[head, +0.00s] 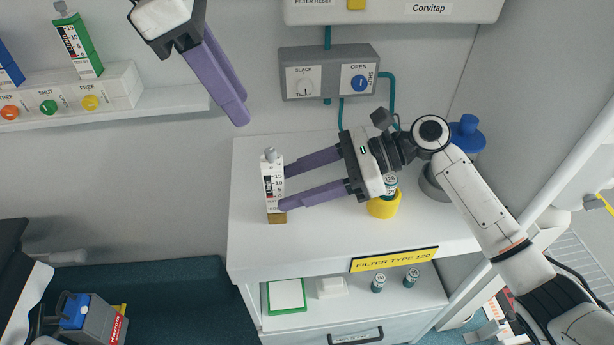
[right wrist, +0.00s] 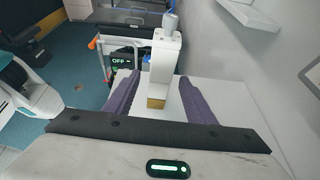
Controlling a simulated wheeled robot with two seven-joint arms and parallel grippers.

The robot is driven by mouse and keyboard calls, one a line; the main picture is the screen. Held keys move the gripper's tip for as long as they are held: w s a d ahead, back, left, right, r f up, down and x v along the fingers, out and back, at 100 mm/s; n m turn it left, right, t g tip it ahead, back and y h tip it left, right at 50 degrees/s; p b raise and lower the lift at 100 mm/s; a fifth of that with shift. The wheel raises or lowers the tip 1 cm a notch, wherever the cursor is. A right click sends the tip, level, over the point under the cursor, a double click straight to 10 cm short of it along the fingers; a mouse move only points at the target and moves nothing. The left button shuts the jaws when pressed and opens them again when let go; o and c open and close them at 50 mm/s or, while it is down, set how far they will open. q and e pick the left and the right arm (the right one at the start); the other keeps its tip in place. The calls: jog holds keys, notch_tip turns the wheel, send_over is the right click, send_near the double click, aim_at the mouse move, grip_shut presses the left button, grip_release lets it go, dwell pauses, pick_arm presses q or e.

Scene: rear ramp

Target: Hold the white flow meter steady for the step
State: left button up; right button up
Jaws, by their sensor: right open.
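The white flow meter (head: 272,180), with a printed scale, a grey top and a brass-coloured base, stands upright near the left end of the white cabinet top (head: 330,228). My right gripper (head: 284,187) is open, with its purple fingertips at the meter's right side in the head view. In the right wrist view, the flow meter (right wrist: 164,66) stands between the two fingers, with a gap visible on each side. My left gripper (head: 243,112) hangs in the air, above and left of the meter, pointing down. I cannot tell whether its fingers are apart.
A yellow cup (head: 384,207) with a small vial and a blue-topped container (head: 467,135) stand on the cabinet's right. A wall box with dials (head: 328,76) is behind. A wall shelf (head: 150,103) at left holds a green meter (head: 80,45). The cabinet top's front left is clear.

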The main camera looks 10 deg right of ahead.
jog(key=x, duration=0.8)
jog(key=shift+r, duration=0.1)
